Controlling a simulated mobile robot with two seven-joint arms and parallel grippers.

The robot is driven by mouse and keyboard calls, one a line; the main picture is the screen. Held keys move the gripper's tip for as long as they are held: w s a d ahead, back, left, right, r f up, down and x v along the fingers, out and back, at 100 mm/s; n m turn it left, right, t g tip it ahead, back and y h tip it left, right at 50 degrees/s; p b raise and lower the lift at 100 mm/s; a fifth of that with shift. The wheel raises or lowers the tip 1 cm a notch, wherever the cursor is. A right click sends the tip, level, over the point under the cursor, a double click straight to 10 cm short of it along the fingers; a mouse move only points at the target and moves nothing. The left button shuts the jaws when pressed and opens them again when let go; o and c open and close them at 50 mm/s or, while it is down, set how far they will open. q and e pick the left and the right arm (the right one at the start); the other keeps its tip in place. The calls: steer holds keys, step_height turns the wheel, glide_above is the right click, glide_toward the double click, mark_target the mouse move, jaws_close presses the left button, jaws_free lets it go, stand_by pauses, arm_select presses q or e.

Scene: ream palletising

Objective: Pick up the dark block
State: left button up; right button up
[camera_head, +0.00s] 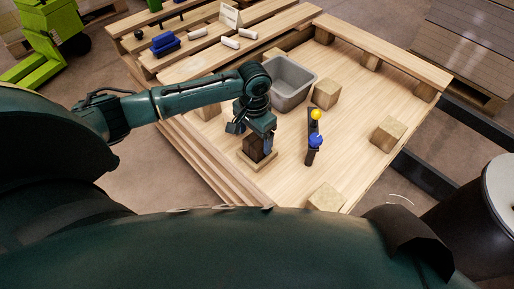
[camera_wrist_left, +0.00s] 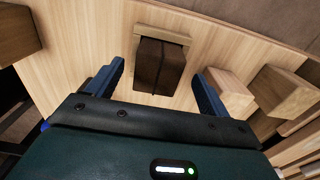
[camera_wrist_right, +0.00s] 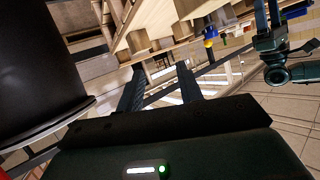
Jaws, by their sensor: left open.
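The dark block (camera_head: 255,149) is dark brown and stands on a small light wooden base (camera_head: 262,164) on the pallet-like wooden table. It also shows in the left wrist view (camera_wrist_left: 158,68), between the two finger tips. My left gripper (camera_head: 252,134) is open, pointing down just over the block. One finger lies on each side, with gaps that show in the left wrist view; I see no grip on it. The lower part of the block is partly hidden by the fingers. My right gripper (camera_wrist_right: 160,70) is open and empty, away from the block.
A grey bin (camera_head: 288,86) stands behind the block. Wooden cubes (camera_head: 388,134) lie around the deck. A dark bar with a yellow ball and a blue ball (camera_head: 316,140) stands right of the block. A raised wooden rail (camera_head: 385,60) edges the far side.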

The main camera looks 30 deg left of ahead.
arm_select(q)
steer(key=f, duration=0.3)
steer(key=f+b, duration=0.1)
steer(key=shift+w+d+f, duration=0.2)
steer(key=shift+w+f, duration=0.1)
steer(key=shift+f, duration=0.05)
